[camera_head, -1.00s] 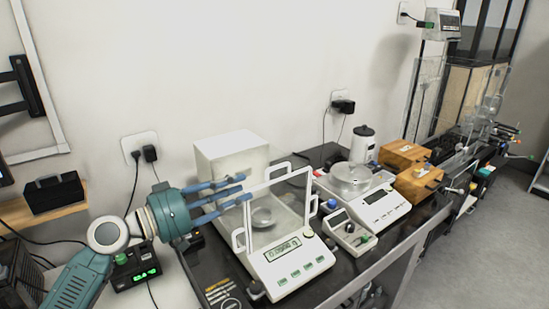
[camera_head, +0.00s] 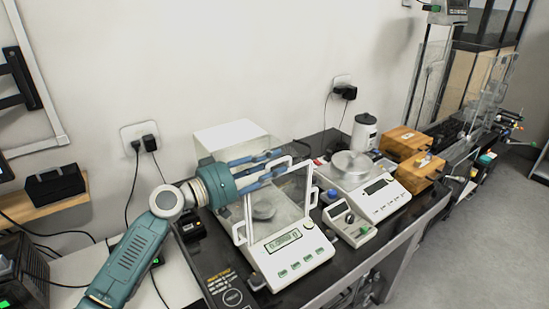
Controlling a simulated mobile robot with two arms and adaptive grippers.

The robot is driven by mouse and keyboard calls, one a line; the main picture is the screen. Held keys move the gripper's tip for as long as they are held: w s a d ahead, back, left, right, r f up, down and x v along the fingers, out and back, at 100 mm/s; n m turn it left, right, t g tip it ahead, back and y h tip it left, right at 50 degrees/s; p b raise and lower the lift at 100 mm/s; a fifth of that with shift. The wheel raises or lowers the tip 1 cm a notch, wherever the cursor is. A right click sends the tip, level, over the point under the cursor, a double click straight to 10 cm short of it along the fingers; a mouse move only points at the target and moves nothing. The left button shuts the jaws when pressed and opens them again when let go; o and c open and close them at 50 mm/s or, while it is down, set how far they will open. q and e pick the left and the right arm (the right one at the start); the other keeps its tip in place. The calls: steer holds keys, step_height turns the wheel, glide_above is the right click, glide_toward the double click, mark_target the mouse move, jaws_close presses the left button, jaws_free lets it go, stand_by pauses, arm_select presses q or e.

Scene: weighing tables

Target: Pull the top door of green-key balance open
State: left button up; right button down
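The green-key balance (camera_head: 305,262) stands on the black table, with a lit display and green keys on its white front. Its clear draft shield has white-edged panels and white handles (camera_head: 239,233). A round metal pan (camera_head: 263,211) shows dimly inside. My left gripper (camera_head: 284,162) reaches in from the left over the top of the shield. Its two blue fingers are parallel with a gap between them, so it is open. The fingertips overlap the white top handle area; I cannot tell whether they touch it. The top door's state is partly hidden by the fingers. My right gripper is not in view.
Wall plugs and cables hang behind.

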arm_select(q)
steer(key=shift+w+d, duration=0.25)
steer(key=shift+d, duration=0.2)
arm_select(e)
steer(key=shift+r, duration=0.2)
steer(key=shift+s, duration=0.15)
arm_select(q)
jaws_close()
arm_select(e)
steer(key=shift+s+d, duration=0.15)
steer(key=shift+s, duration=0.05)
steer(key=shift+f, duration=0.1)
